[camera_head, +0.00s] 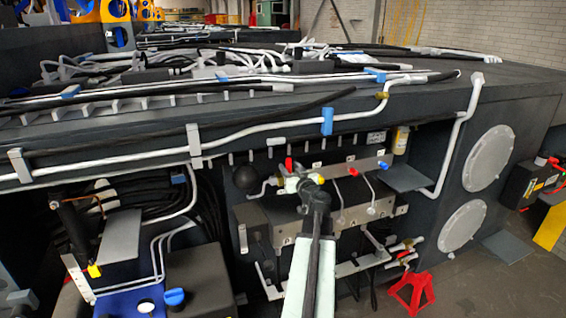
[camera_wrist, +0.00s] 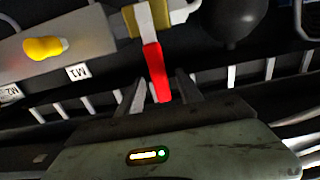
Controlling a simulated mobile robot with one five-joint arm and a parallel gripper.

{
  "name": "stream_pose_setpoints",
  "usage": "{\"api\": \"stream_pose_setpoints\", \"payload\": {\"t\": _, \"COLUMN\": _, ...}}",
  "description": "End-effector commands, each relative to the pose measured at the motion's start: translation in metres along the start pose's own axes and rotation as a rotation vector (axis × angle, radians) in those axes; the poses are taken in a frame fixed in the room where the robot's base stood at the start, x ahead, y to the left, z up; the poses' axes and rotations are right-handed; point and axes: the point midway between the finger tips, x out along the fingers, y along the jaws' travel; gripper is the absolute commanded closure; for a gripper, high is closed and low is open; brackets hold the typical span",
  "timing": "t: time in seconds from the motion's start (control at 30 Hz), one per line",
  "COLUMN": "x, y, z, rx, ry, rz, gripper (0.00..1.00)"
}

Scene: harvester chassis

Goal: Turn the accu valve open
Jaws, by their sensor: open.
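The valve has a red lever (camera_wrist: 156,72) on a brass body (camera_wrist: 132,22), near the top middle of the wrist view. In the head view the red lever (camera_head: 289,164) shows as a small red tip beside the yellow-brass fitting. My gripper (camera_wrist: 160,90) is open, with one finger on each side of the lever's free end. I cannot tell whether either finger touches it. In the head view my gripper (camera_head: 303,184) is at the valve block and hides part of the valve.
A black ball-shaped accumulator (camera_head: 245,177) is left of the valve; it also shows in the wrist view (camera_wrist: 234,18). A yellow knob (camera_wrist: 43,48) sits on the block. A pipe-lined ledge overhangs above.

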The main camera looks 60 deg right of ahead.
Motion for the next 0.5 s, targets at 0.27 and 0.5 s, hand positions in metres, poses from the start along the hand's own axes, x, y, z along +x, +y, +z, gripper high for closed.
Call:
{"api": "stream_pose_setpoints", "payload": {"t": 0.27, "x": 0.048, "y": -0.001, "z": 0.0, "rx": 0.0, "ry": 0.0, "rz": -0.003, "gripper": 0.57}}
{"api": "stream_pose_setpoints", "payload": {"t": 0.5, "x": 0.049, "y": -0.003, "z": 0.0, "rx": 0.0, "ry": -0.001, "rz": -0.003, "gripper": 0.57}}
